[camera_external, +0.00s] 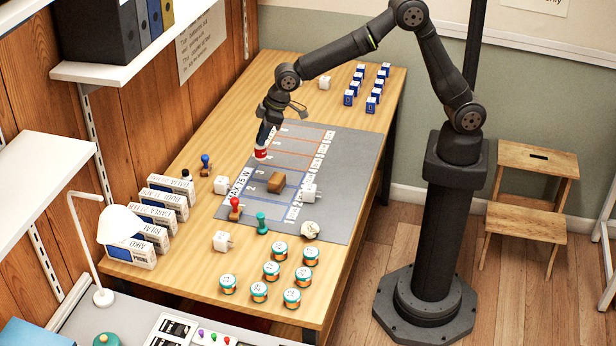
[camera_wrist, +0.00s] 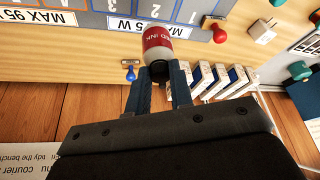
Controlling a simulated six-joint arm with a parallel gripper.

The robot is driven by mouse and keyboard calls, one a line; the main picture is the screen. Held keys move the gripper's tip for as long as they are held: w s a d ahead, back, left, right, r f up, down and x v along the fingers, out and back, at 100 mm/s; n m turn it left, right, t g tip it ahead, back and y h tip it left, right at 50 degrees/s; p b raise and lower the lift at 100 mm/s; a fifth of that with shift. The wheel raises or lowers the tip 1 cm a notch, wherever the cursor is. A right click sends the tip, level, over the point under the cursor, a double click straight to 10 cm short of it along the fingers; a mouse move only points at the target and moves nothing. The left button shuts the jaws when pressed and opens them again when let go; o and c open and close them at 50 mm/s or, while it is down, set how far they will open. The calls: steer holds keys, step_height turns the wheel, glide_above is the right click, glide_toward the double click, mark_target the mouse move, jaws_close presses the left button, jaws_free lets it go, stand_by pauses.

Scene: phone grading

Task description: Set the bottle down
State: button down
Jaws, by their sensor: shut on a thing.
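A small bottle with a red label reading "INK" (camera_wrist: 158,38) is in my gripper (camera_wrist: 160,78), between the two fingers at its dark end in the wrist view. In the external view, the bottle (camera_external: 261,153) hangs under my gripper (camera_external: 264,138), with red and white showing. It is over the left edge of the grey mat (camera_external: 345,160), near the white label strip. I cannot tell whether its base touches the surface.
Stamps with red (camera_external: 235,208), teal (camera_external: 262,224) and blue (camera_external: 206,165) handles stand nearby. White boxes (camera_external: 168,197) line the left edge. Several round tins (camera_external: 271,270) stand in front. Bare wood lies left of the mat's far end.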

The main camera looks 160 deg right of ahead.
steer(key=s+a, duration=0.3)
steer(key=a, duration=0.1)
steer(key=shift+w+a+f, duration=0.2)
steer(key=shift+w+f, duration=2.65)
steer(key=shift+w, duration=0.05)
steer(key=shift+w+a+f, duration=0.15)
steer(key=shift+w+f, duration=2.7)
steer(key=shift+w, duration=0.05)
steer(key=shift+f, duration=0.1)
steer(key=c, duration=1.3)
jaws_free()
steer(key=v, duration=1.2)
